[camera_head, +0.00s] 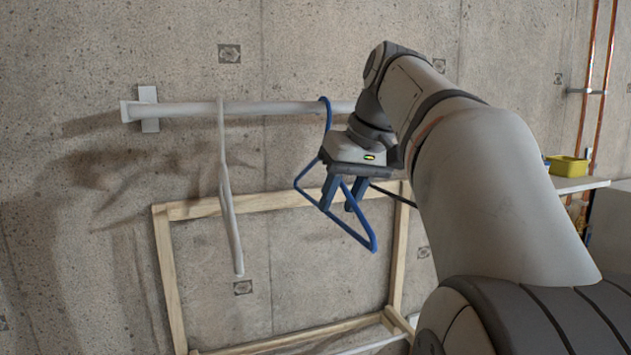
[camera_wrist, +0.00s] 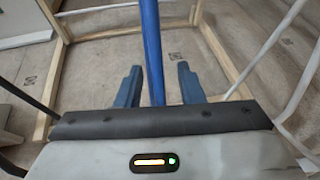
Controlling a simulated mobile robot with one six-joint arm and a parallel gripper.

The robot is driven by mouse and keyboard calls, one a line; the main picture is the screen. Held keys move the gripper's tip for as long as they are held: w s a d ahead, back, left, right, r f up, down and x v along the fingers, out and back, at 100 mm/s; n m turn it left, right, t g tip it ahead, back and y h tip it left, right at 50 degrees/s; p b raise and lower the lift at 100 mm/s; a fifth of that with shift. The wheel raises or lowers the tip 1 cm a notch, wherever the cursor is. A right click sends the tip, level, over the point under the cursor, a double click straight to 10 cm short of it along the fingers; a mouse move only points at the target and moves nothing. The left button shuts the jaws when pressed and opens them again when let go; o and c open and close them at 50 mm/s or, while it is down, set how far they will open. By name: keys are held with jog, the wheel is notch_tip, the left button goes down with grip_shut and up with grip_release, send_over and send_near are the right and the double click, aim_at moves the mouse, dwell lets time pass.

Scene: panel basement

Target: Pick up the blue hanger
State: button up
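The blue hanger (camera_head: 354,232) hangs by its hook from the white rail (camera_head: 265,108), with its triangular frame below. My gripper (camera_head: 340,204) is at the hanger, its two blue fingers pointing down beside the frame. In the wrist view, the fingers (camera_wrist: 159,70) are apart, and a blue bar of the hanger (camera_wrist: 151,45) runs between them. Gaps show on both sides of the bar, so the gripper is open and not closed on it. My wrist hides part of the hanger's upper frame in the head view.
A white hanger (camera_head: 229,190) hangs on the rail to the left. A dark bar (camera_head: 394,195) shows just right of my gripper. A wooden frame (camera_head: 164,262) stands below against the concrete wall. A yellow container (camera_head: 567,167) sits on a shelf (camera_head: 582,184) at right.

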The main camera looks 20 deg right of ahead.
jog(key=shift+w+f, duration=0.15)
jog(key=shift+f, duration=0.1)
jog(key=shift+c, duration=0.4)
grip_shut()
jog(key=shift+r, duration=0.1)
